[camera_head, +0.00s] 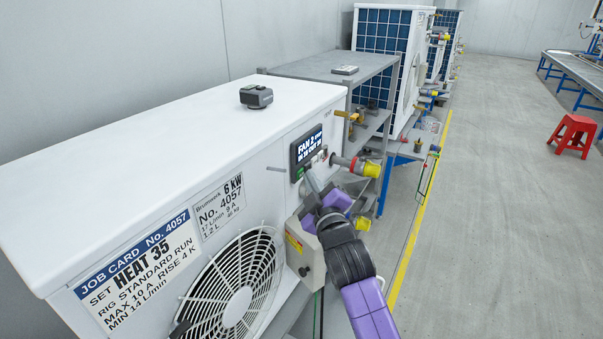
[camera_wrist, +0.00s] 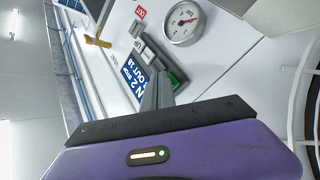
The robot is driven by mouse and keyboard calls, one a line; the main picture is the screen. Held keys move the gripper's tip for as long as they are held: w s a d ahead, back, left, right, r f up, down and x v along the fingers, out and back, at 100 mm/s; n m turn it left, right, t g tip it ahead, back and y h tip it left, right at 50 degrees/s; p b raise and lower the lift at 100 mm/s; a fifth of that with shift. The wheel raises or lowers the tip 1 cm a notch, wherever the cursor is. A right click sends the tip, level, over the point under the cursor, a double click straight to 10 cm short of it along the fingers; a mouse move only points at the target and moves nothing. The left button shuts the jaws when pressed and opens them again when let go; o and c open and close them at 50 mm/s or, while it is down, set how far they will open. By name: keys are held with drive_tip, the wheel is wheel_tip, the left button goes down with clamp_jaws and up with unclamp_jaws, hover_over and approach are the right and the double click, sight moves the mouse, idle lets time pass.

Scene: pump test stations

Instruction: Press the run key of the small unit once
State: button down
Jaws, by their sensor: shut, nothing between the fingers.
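The small unit (camera_head: 150,130) is a white box labelled Brunmark 6 kW, No. 4057. Its dark display (camera_head: 308,145) reads FAN 2 with small text; it also shows, tilted, in the wrist view (camera_wrist: 134,82). Grey keys, one marked UP (camera_wrist: 139,27), lie beside the display in the wrist view. A green key (camera_wrist: 174,80) shows beside the fingertips there; its label is not readable. My gripper (camera_head: 311,180) is shut and empty, its tips just in front of the panel below the display. It also shows in the wrist view (camera_wrist: 158,82). Contact cannot be told.
Yellow-capped fitting (camera_head: 370,169) sticks out right of the display. A beige box (camera_head: 305,250) sits below my gripper.

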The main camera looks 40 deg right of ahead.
drive_tip(key=shift+s+d, duration=0.2)
drive_tip(key=shift+s, duration=0.3)
drive_tip(key=shift+s+d+p, duration=0.3)
drive_tip(key=shift+s+p, duration=0.45)
drive_tip(key=shift+s, duration=0.05)
drive_tip(key=shift+s+d+p, duration=0.25)
drive_tip(key=shift+s+p, duration=0.45)
drive_tip(key=shift+s, duration=0.05)
drive_tip(key=shift+s+d+p, duration=0.3)
drive_tip(key=shift+s+p, duration=0.45)
drive_tip(key=shift+s, duration=0.05)
